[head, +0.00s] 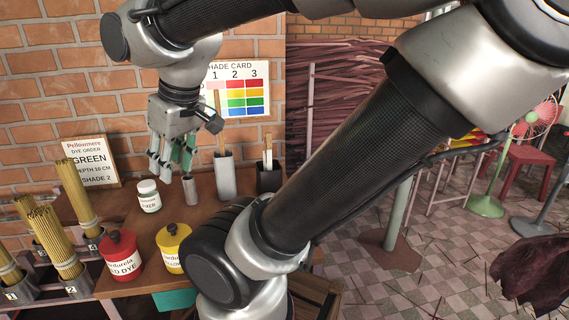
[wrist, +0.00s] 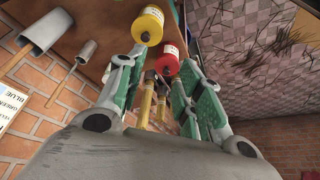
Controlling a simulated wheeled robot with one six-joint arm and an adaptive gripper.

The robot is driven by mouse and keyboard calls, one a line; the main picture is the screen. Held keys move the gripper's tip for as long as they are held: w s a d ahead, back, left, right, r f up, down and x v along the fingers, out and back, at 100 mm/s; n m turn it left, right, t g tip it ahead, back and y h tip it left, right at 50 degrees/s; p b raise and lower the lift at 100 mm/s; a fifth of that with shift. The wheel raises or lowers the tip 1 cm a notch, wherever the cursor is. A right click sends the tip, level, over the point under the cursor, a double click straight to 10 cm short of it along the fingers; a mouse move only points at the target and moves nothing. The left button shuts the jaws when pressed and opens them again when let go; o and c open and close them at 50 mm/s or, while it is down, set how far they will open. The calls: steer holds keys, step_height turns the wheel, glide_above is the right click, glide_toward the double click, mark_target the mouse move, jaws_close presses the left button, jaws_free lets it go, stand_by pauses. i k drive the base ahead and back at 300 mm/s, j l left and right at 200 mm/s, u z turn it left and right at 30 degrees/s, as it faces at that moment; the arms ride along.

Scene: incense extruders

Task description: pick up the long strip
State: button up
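The longest strip I see, a thin brown wooden one (head: 219,125), stands upright in a tall grey metal cup (head: 226,176). This cup also shows at the upper left of the wrist view (wrist: 46,32). Shorter strips (head: 267,150) stand in a black cup (head: 268,178) to its right. My gripper (head: 168,170) points down to the left of the tall cup, above the table and apart from the strip. In the wrist view its green-padded fingers (wrist: 152,105) are spread, with nothing held between them.
A small grey cup (head: 190,189) and a white-lidded jar (head: 148,196) stand near my gripper. Red (head: 121,256) and yellow (head: 174,248) dye jars stand nearer the front. Incense bundles (head: 62,255) fill a rack at left.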

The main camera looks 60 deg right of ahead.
mark_target(268, 136)
steer(key=z, duration=1.4)
steer(key=j+z, duration=0.15)
steer(key=z, duration=0.15)
steer(key=j+z, duration=0.15)
steer(key=j, duration=0.25)
steer(key=k+j+z, duration=0.2)
steer(key=j, duration=0.15)
steer(key=k+j+z, duration=0.15)
steer(key=j, duration=0.25)
steer(key=i, duration=0.1)
